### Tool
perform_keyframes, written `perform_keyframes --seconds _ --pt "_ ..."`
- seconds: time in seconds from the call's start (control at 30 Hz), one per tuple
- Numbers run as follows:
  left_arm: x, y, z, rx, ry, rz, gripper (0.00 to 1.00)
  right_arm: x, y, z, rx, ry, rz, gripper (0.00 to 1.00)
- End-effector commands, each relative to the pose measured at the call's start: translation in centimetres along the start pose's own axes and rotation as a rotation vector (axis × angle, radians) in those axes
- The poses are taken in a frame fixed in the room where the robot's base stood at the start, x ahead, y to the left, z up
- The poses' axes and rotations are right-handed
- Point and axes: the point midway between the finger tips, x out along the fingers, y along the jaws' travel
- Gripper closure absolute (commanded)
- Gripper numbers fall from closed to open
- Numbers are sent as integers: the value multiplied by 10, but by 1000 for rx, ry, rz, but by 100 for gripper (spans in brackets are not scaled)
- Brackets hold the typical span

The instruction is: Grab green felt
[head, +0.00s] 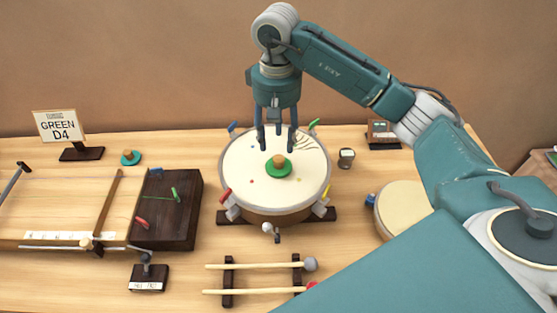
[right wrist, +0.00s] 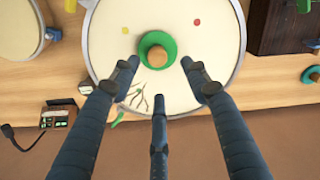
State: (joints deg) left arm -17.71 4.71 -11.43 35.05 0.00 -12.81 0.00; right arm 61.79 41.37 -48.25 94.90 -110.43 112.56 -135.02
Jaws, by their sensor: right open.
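A green felt disc (head: 278,166) with a wooden knob lies on the cream skin of the round drum (head: 243,177). In the right wrist view the green felt (right wrist: 157,52) shows just beyond the fingertips. My right gripper (head: 276,143) points down over the drum, its fingers spread and empty. In the right wrist view the open fingers (right wrist: 160,82) have the felt ahead of them, near the gap between the two upper fingers. I cannot tell the exact height of the fingertips above the drum. My left gripper is not in view.
A teal disc with a knob (head: 130,158) lies on the table at left, near a "GREEN D4" sign (head: 60,126). Coloured clamps surround the drum rim. A stringed board (head: 65,215) is at left, mallets (head: 255,266) in front, a second drum (head: 402,208) at right.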

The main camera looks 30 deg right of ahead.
Motion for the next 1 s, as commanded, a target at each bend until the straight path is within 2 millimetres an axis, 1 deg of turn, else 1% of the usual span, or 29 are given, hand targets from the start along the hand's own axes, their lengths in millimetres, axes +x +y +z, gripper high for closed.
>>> perform_keyframes --seconds 0.07,0.2,0.27,0.4,0.53,0.63,0.83,0.87,0.9,0.97,1.0 --pt "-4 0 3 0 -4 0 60 7 0 1 0 -1 0 54" --pt "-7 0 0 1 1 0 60 16 0 2 0 -1 0 54" --pt "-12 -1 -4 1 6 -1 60 21 0 4 0 -3 1 54" --pt "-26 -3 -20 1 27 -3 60 40 0 12 0 -5 -1 54" --pt "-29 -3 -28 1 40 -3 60 58 -1 10 0 -2 -1 54" --pt "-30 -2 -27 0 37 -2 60 64 -1 10 0 1 0 54" --pt "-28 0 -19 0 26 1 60 65 0 10 0 2 0 54" --pt "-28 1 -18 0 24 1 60 65 0 10 0 2 0 58" --pt "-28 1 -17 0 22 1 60 65 0 10 0 2 0 66" --pt "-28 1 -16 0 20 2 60 65 0 10 0 2 0 78" --pt "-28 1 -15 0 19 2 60 65 0 10 0 2 0 86"
